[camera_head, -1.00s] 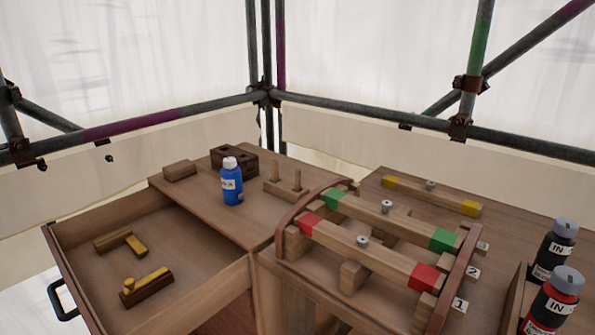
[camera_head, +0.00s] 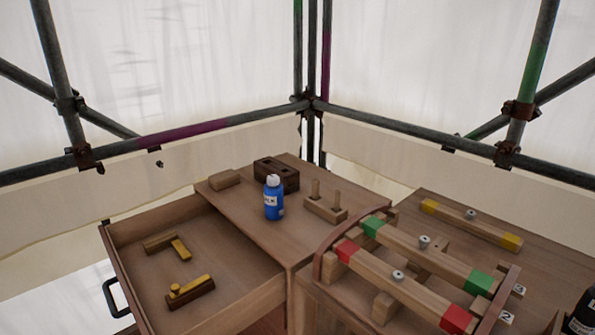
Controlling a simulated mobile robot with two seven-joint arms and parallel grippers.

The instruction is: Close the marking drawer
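The marking drawer (camera_head: 222,244) is a wooden drawer pulled out at the left of the bench. Its black handle (camera_head: 113,298) is on the outer left face. Inside lie an L-shaped wood and brass tool (camera_head: 167,244) and a dark wooden block with a brass top (camera_head: 190,292). Neither of my grippers shows in the head view.
A blue bottle (camera_head: 273,198), a dark block with holes (camera_head: 277,174), a small wood block (camera_head: 224,179) and a two-peg stand (camera_head: 326,206) stand on the bench top above the drawer. A rack with red- and green-ended bars (camera_head: 405,290) and a yellow-ended bar (camera_head: 471,225) are right.

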